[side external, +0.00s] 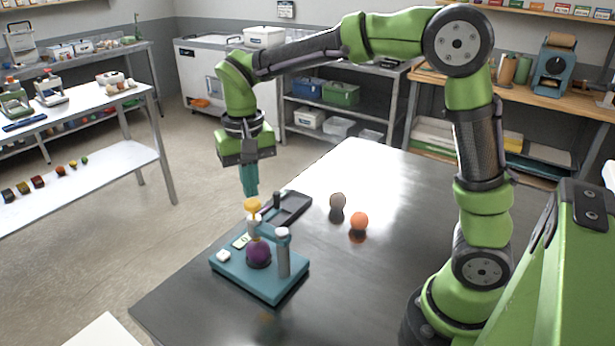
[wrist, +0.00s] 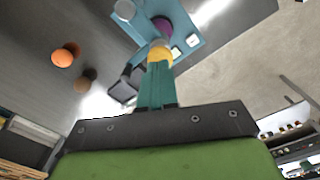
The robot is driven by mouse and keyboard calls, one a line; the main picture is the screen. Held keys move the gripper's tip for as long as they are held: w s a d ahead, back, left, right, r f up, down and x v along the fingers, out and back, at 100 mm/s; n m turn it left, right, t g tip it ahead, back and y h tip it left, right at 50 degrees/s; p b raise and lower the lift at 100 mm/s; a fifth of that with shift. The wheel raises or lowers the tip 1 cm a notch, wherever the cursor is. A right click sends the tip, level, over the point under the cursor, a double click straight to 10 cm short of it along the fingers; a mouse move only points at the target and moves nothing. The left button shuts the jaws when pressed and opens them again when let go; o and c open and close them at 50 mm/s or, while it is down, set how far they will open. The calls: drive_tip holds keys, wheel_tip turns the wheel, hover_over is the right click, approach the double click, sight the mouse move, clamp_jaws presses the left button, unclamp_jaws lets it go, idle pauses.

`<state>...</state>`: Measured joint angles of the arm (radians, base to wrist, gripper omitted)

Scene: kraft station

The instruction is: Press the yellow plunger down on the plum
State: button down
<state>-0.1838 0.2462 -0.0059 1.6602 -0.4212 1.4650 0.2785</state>
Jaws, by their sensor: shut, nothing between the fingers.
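The yellow plunger (side external: 252,205) tops a pale shaft on a teal press stand (side external: 270,287) on the dark table. The plum (side external: 259,254), a purple ball, sits on the stand below the plunger; I cannot tell whether they touch. My gripper (side external: 250,194) has teal fingers pointing down, shut and empty, with the tips just above or at the plunger's top. In the wrist view the fingertips (wrist: 158,66) overlap the yellow plunger (wrist: 159,52), and contact is unclear. The plum (wrist: 161,25) shows partly beyond it.
A grey post (side external: 283,253) stands on the press beside the plum. A dark tray (side external: 291,209) lies behind it. An orange ball (side external: 359,220) and a brown ball (side external: 337,201) rest to the right. The table's right side is mostly clear.

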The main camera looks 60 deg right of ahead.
drive_tip(key=shift+f, duration=1.25)
idle(0.6)
wheel_tip(320, 180, up, 8)
idle(0.9)
drive_tip(key=shift+w, duration=0.2)
drive_tip(key=shift+s+d+f+n+t, duration=0.1)
drive_tip(key=shift+s+f+n+t, duration=0.3)
drive_tip(key=shift+s+f+n, duration=0.45)
drive_tip(key=s+d+t+y, duration=0.1)
drive_tip(key=s+d+t, duration=0.1)
drive_tip(key=s, duration=0.5)
drive_tip(key=s+d+t+y, duration=0.1)
drive_tip(key=s+t, duration=0.3)
drive_tip(key=s, duration=0.4)
drive_tip(key=shift+d+r, duration=0.15)
drive_tip(key=shift+d, duration=0.2)
